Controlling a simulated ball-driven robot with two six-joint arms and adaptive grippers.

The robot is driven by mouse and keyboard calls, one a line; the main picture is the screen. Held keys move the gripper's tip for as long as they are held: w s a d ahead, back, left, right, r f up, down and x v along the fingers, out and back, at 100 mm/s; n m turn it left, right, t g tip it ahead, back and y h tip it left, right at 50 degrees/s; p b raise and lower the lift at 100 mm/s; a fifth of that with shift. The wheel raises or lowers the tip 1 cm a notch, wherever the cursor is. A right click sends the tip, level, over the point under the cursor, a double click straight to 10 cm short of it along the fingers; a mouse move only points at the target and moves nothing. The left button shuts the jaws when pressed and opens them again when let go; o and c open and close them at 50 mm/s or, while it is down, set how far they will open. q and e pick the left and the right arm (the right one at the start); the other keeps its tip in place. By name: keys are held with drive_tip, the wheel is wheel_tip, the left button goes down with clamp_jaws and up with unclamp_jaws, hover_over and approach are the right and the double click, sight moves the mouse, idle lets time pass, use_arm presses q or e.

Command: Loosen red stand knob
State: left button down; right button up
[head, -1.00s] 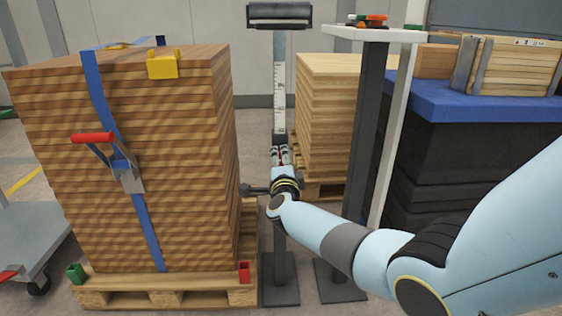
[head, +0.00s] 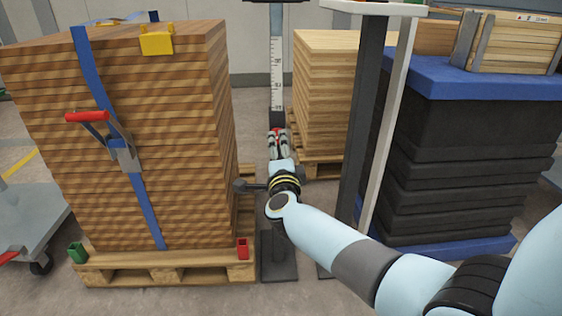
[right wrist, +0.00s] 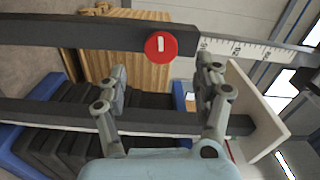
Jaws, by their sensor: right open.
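The red stand knob (right wrist: 161,46) is a round red disc with a white mark. It sits on the dark post of the stand (right wrist: 90,32), beside the white scale (right wrist: 245,47). In the right wrist view my right gripper (right wrist: 164,72) is open, with one finger to each side of the knob's line. The fingertips appear just short of the knob, and no contact shows. In the head view my right gripper (head: 278,136) is in front of the stand's scaled post (head: 277,75), with a bit of red between its fingertips. My left gripper is not in view.
A strapped stack of brown boards (head: 190,120) on a pallet (head: 190,267) stands close on the left. A second dark post (head: 364,120) with a light upright stands close on the right. Black stacked goods (head: 465,140) and pale boards (head: 325,100) lie beyond.

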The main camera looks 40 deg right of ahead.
drive_tip(key=v, duration=0.5)
drive_tip(key=shift+s, duration=0.1)
idle(0.3)
drive_tip(key=s+a+f+n+g+y, duration=0.25)
drive_tip(key=s+f+n, duration=0.35)
drive_tip(key=s+f, duration=0.5)
drive_tip(key=s+a+f+n+g+y, duration=0.2)
drive_tip(key=s+f+n+g+y, duration=0.2)
drive_tip(key=s+f+n, duration=0.6)
drive_tip(key=s+a+f+n+g+y, duration=0.25)
drive_tip(key=s+f, duration=0.55)
drive_tip(key=s, duration=0.6)
use_arm(q)
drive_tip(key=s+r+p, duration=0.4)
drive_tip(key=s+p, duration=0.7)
drive_tip(key=p, duration=0.2)
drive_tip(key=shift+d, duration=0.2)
use_arm(e)
drive_tip(key=s+d+r+n+g, duration=0.1)
drive_tip(key=s+n+g, duration=0.1)
drive_tip(key=s, duration=0.8)
drive_tip(key=s+d+r+n+g, duration=0.1)
drive_tip(key=s+g, duration=0.3)
drive_tip(key=s, duration=0.7)
drive_tip(key=shift+d+n+h, duration=0.4)
drive_tip(key=shift+d+n, duration=0.15)
drive_tip(key=shift+n, duration=0.3)
drive_tip(key=shift+s, duration=0.1)
